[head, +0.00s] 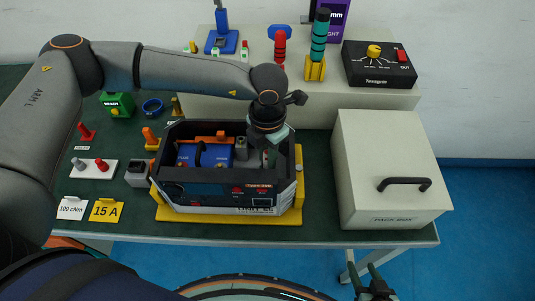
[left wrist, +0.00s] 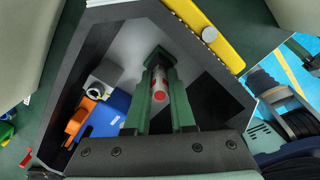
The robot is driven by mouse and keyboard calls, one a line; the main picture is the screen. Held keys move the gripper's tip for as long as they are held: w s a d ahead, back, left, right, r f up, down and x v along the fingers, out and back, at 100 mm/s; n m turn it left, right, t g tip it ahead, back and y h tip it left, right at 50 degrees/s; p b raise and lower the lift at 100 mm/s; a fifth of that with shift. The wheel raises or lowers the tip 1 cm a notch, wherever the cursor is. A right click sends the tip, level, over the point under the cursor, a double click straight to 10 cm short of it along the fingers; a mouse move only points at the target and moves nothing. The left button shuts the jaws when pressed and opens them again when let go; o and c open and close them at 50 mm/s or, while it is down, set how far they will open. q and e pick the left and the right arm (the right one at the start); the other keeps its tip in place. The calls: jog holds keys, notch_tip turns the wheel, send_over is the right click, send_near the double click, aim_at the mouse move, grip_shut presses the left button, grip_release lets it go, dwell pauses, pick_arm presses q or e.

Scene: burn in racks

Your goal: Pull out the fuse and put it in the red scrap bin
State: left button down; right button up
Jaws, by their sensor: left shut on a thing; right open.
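The fuse (left wrist: 159,90), a white cylinder with red marks, is between the green fingers of my left gripper (left wrist: 160,62). In the head view my left gripper (head: 270,156) reaches down into the right part of the open dark unit (head: 232,189). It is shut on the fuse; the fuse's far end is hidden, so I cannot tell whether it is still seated. My right gripper (head: 375,284) is open and empty at the bottom, in front of the table. No red scrap bin can be made out in either view.
The unit sits on a yellow base (head: 176,214) and holds a blue block (head: 183,159) with an orange part. A white pack box (head: 382,165) with a black handle stands at right. A raised shelf (head: 318,103) is behind. Small tools and cards lie at left.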

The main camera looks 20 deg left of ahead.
pick_arm(q)
jog(key=shift+r+p, duration=0.35)
jog(key=shift+r, duration=0.5)
dwell(1.1)
jog(key=shift+r+p, duration=0.55)
jog(key=shift+r, duration=0.9)
jog(key=shift+r, duration=0.1)
